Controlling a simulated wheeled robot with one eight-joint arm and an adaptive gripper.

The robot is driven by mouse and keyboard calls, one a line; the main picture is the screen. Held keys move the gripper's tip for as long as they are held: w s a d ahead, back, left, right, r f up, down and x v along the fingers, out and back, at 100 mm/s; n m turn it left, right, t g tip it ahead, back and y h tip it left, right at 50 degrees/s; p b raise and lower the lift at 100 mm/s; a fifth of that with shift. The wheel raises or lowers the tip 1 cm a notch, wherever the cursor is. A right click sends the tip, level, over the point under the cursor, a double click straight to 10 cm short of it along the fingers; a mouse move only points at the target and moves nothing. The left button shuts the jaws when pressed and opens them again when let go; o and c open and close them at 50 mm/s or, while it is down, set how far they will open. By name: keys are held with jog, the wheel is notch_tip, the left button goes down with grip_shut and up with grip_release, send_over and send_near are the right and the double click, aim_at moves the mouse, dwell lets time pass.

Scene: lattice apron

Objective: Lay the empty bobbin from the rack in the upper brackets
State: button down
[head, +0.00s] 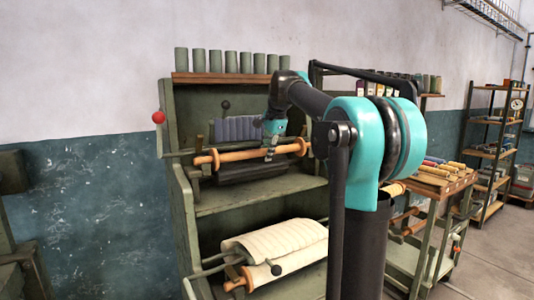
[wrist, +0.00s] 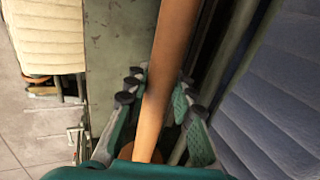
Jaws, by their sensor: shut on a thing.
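The empty bobbin (head: 236,155), a bare orange-brown wooden rod with flanges towards its ends, is held roughly level in the upper bay of the green machine frame. My gripper (head: 270,153) is shut on its shaft, right of the middle. In the wrist view the bobbin (wrist: 168,70) runs between the fingers of my gripper (wrist: 155,105). It lies in front of a blue-grey padded roll (head: 236,128) and above a dark roller (head: 252,168). The upper brackets are not clearly made out near the bobbin's ends. I cannot tell whether the bobbin touches them.
A lower bay holds a cream cloth roll (head: 275,240) with a wooden roller (head: 238,282) in front. A red-knobbed lever (head: 158,117) stands at the frame's left. A rack (head: 447,187) with coloured spools stands right. Several grey-green cylinders (head: 230,62) line the top shelf.

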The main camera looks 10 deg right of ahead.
jog(key=shift+f, duration=0.15)
jog(key=c, duration=1.2)
grip_release()
jog(key=v, duration=1.2)
